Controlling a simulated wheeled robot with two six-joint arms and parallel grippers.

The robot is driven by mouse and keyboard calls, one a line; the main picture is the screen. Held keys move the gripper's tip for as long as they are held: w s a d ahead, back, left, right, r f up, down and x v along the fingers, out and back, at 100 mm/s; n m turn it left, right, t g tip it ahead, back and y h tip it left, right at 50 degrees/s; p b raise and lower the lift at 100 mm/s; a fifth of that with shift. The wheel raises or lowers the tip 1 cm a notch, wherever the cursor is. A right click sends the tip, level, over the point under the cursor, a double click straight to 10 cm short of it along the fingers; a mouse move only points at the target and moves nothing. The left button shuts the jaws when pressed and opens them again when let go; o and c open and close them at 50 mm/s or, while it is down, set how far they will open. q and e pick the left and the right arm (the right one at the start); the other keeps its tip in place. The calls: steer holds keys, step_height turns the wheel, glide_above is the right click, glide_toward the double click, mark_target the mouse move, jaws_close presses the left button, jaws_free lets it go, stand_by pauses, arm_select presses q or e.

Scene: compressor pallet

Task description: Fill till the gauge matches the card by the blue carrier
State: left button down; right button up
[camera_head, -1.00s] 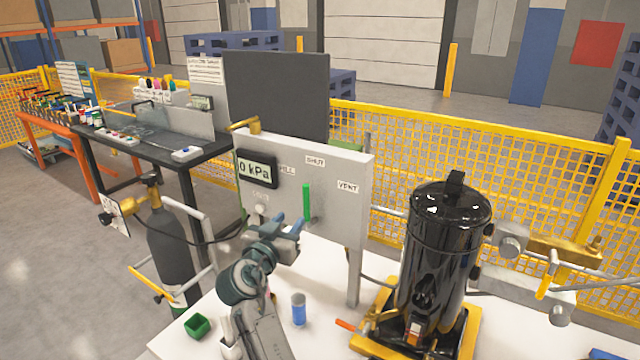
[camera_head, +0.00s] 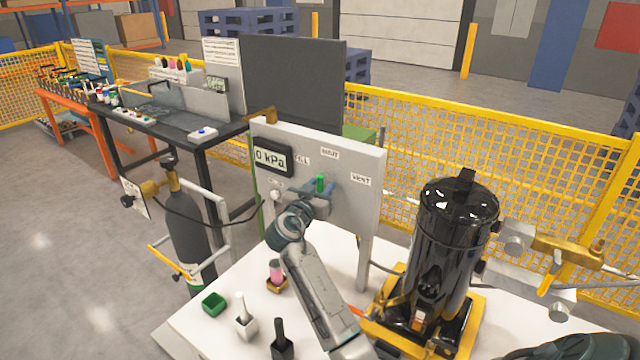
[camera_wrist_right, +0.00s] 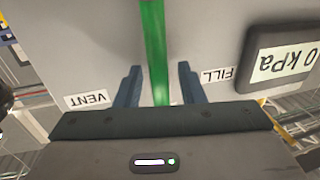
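The grey panel (camera_head: 345,200) carries a dark gauge (camera_head: 272,158) reading 0 kPa and labels FILL, SHUT and VENT. Its green lever (camera_head: 320,183) stands upright below SHUT. My right gripper (camera_head: 318,195) is at the lever. In the right wrist view the gripper (camera_wrist_right: 160,85) has its blue fingers on either side of the green lever (camera_wrist_right: 154,45), with gaps showing. The FILL (camera_wrist_right: 218,75) and VENT (camera_wrist_right: 87,99) labels flank it, upside down. I cannot make out a blue carrier or its card.
A black tank (camera_head: 455,240) on a yellow base stands right of the panel. A pink container (camera_head: 275,270), a green box (camera_head: 214,303) and white and black holders stand on the white table left of my arm. A gas cylinder (camera_head: 185,220) stands further left.

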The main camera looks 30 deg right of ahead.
steer(key=shift+d+f, duration=0.1)
steer(key=shift+c, duration=0.5)
jaws_close()
